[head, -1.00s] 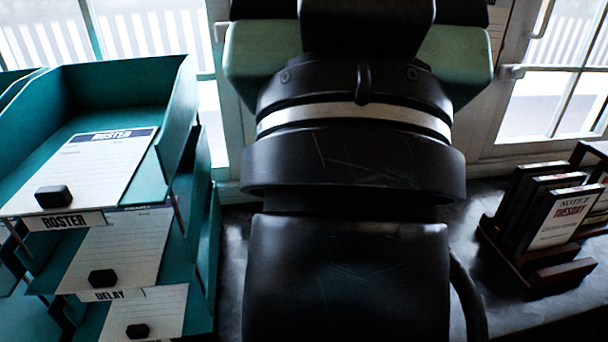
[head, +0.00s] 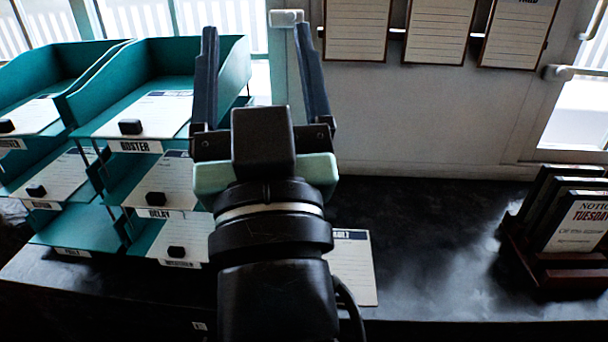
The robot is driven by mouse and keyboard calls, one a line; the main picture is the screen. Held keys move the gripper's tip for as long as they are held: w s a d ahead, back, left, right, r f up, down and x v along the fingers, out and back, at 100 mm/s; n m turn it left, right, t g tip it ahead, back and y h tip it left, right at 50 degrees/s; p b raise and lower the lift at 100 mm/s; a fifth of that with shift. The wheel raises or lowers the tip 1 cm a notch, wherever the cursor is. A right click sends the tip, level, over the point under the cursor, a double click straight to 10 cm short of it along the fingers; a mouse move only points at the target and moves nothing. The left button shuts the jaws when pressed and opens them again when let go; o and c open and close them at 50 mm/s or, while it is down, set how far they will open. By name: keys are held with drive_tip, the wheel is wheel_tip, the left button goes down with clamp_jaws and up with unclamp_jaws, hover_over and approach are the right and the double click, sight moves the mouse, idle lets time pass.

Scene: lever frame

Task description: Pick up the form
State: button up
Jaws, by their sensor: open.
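Several white printed forms are in view, and I cannot tell which one is meant. One form (head: 352,268) lies on the dark desk, its left part hidden behind my arm; its heading ends in "ULT". Other forms lie in the teal trays, such as the roster form (head: 160,112) and the delay form (head: 165,182), each with a small black block on its front. My gripper (head: 255,35) is open and empty, fingers pointing away from me.
Teal stacked trays (head: 225,72) fill the left. Three lined sheets (head: 437,30) hang on the back wall. A dark rack (head: 560,265) with notice cards stands at the right. The desk (head: 430,235) between form and rack is clear.

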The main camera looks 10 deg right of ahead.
drive_tip(key=w+d+f+m+g+h, duration=0.1)
drive_tip(key=d+f+g, duration=0.1)
drive_tip(key=f, duration=0.6)
drive_tip(key=w+d+f+g, duration=0.2)
drive_tip(key=d+f+g, duration=0.1)
drive_tip(key=f, duration=0.5)
drive_tip(key=m+g+h, duration=0.1)
drive_tip(key=g, duration=0.5)
approach(342, 297)
drive_tip(key=shift+p+x, duration=1.9)
drive_tip(key=shift+x, duration=2.7)
drive_tip(key=shift+r, duration=0.1)
clamp_jaws()
